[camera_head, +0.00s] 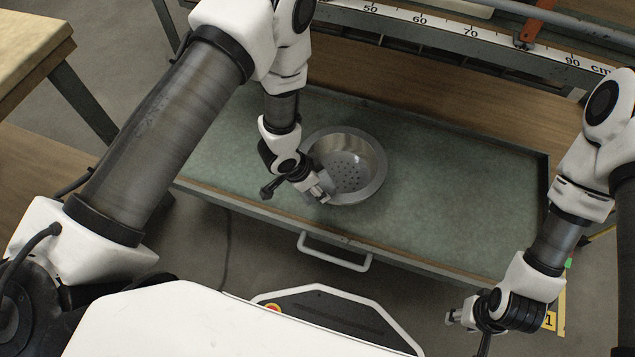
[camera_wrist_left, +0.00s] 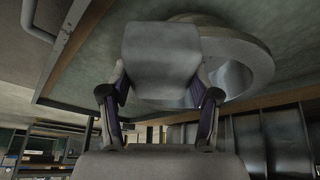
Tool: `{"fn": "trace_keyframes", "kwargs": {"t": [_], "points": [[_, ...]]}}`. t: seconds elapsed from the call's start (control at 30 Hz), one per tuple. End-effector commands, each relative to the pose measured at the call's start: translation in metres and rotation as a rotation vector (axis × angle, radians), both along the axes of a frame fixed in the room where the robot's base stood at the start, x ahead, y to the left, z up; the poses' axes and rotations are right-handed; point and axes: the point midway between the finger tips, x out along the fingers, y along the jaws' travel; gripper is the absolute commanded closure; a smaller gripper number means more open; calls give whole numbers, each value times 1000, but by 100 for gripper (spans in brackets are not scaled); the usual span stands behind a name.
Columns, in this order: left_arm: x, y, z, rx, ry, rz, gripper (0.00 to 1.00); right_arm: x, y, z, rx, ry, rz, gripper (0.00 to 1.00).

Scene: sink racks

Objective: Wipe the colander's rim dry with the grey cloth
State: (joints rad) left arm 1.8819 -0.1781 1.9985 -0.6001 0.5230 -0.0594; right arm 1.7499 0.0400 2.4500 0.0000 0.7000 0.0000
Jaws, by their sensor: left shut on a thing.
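The colander (camera_head: 374,191) is a round metal bowl with a wide rim and a holed bottom. It stands upright on the green tray-like surface. Its rim also shows in the left wrist view (camera_wrist_left: 257,62). My left gripper (camera_head: 318,190) is at the colander's near-left rim. In the left wrist view its two fingers (camera_wrist_left: 160,102) are closed on the grey cloth (camera_wrist_left: 160,52), a flat grey piece overlapping the rim in the picture. I cannot tell whether the cloth touches the rim. My right gripper (camera_head: 460,315) is away at the lower right, beyond the tray's front edge; its jaw gap is unclear.
The green surface (camera_head: 455,190) has a raised edge and is bare right of the colander. A metal handle (camera_head: 334,253) sticks out at its front. A wooden strip and a centimetre ruler (camera_head: 445,30) run behind. A wooden table (camera_head: 30,45) stands at the upper left.

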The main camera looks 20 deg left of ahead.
Motion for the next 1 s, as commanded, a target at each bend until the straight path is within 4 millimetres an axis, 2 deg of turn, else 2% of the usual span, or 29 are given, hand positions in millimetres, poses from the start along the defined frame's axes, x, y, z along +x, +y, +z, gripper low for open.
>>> {"fn": "trace_keyframes", "kwargs": {"t": [0.07, 0.13, 0.2, 0.7, 1.0], "points": [[0, 1, 1, 0, 1, 1, 76, 0, 0, 2, 0, 0, 0, 60], [0, 1, 9, 0, 1, 1, 76, 0, 0, 14, 0, 0, 0, 60], [1, 2, 29, 1, -2, 3, 76, 0, 0, 21, 0, 0, 0, 60], [2, 4, 71, 1, 0, 11, 77, 0, 0, 65, 0, 0, 0, 60], [3, 5, 82, 1, 0, 14, 77, 0, 0, 76, 0, 0, 0, 60]]}}
